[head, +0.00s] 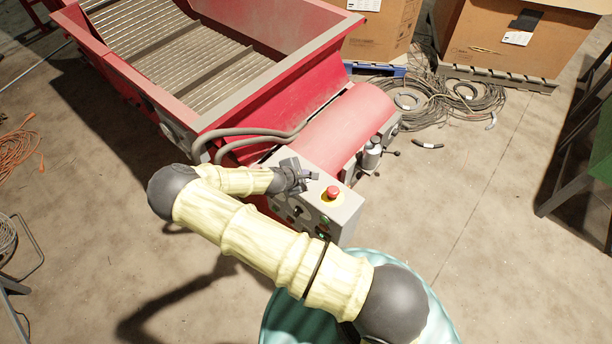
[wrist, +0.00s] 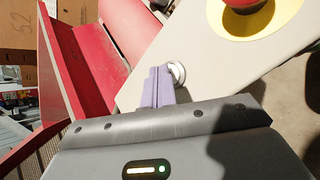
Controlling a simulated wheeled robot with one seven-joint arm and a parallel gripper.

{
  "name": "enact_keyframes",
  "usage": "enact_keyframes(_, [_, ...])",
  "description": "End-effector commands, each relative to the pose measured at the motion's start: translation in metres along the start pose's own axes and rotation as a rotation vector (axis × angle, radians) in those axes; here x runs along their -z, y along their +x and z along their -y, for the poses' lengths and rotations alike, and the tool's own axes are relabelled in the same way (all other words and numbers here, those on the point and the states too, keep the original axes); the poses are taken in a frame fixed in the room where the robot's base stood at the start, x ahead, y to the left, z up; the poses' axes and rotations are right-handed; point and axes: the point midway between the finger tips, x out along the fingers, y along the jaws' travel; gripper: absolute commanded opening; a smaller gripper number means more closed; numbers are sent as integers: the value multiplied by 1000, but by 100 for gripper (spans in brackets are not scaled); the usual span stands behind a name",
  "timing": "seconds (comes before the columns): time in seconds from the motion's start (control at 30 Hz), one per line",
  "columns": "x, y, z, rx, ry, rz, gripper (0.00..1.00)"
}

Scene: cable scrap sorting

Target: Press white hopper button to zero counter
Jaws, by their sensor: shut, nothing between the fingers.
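The white button (wrist: 178,73) is a small round knob on the grey top of the control box (wrist: 200,45). In the wrist view my gripper (wrist: 158,76) is shut and empty, its lavender fingers together. The fingertips overlap the button's left edge in the picture; I cannot tell whether they touch it. In the head view my gripper (head: 313,176) is over the top of the control box (head: 345,212), left of and behind a red mushroom button (head: 333,192) on a yellow disc. The white button is not clear there.
The red mushroom button (wrist: 243,3) is close by, at the wrist view's top edge. The red hopper (head: 215,120) with its ribbed bed stands behind the box. Grey hoses (head: 245,133) run beside my gripper. Cable coils (head: 440,100) lie on the floor, back right.

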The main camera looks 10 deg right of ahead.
Motion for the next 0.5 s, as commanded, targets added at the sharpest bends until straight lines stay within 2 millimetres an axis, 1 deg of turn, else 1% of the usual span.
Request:
enact_keyframes(0.23, [-7,-10,-7,0,-1,-1,0])
enact_keyframes(0.5, [-8,-11,-8,0,-1,0,0])
